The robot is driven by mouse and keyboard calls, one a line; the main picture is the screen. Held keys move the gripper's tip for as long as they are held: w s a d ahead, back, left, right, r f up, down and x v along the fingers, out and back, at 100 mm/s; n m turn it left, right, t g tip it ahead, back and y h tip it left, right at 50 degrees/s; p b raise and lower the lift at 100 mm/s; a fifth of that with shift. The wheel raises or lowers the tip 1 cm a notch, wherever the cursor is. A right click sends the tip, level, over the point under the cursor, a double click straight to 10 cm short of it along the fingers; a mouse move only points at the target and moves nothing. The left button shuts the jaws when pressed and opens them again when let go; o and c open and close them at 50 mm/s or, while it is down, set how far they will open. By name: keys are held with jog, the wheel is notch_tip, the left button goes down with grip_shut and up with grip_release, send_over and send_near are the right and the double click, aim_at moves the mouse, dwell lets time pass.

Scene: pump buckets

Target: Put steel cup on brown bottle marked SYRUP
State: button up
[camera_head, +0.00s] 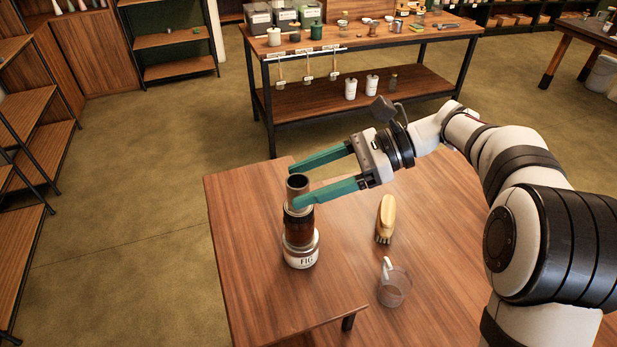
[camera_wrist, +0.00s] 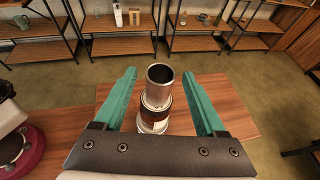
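The steel cup (camera_head: 297,187) is at the top of an upright stack near the left part of the wooden table, its dark round mouth facing up. It also shows in the wrist view (camera_wrist: 159,76). Below it is a dark brown bottle-like body (camera_head: 299,224), above a shiny base with a white label (camera_head: 303,260) that seems to read FIG; I see no SYRUP marking. My gripper (camera_head: 296,186) is open, with a teal finger on each side of the cup. The wrist view shows gaps between the cup and both fingers. The exact seating of the cup is unclear.
A wooden brush (camera_head: 386,218) and a clear mug (camera_head: 393,287) with a white handle are on the table (camera_head: 240,220) right of the stack. A workbench (camera_head: 400,40) with jars and tools stands behind. Shelves line the left. The table's left edge is near the stack.

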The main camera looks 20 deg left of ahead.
jog(key=shift+w+d+r, duration=0.1)
jog(key=shift+d+r, duration=0.1)
jog(key=shift+r, duration=0.05)
jog(key=v, duration=1.2)
jog(key=s+d+f+n+t+h, duration=0.2)
jog(key=s+d+f+h, duration=0.1)
jog(key=s, duration=0.6)
jog(key=s+d+f+n+t+h, duration=0.2)
jog(key=s+d+f+h, duration=0.1)
jog(key=s+d+f, duration=0.3)
jog(key=s+d+f+n+t+h, duration=0.2)
jog(key=s+f, duration=0.4)
jog(key=s, duration=0.5)
jog(key=d+h, duration=0.1)
jog(key=d, duration=0.1)
jog(key=shift+s+d+f+t+h, duration=0.3)
jog(key=shift+s+d+t, duration=0.05)
jog(key=shift+d+t, duration=0.05)
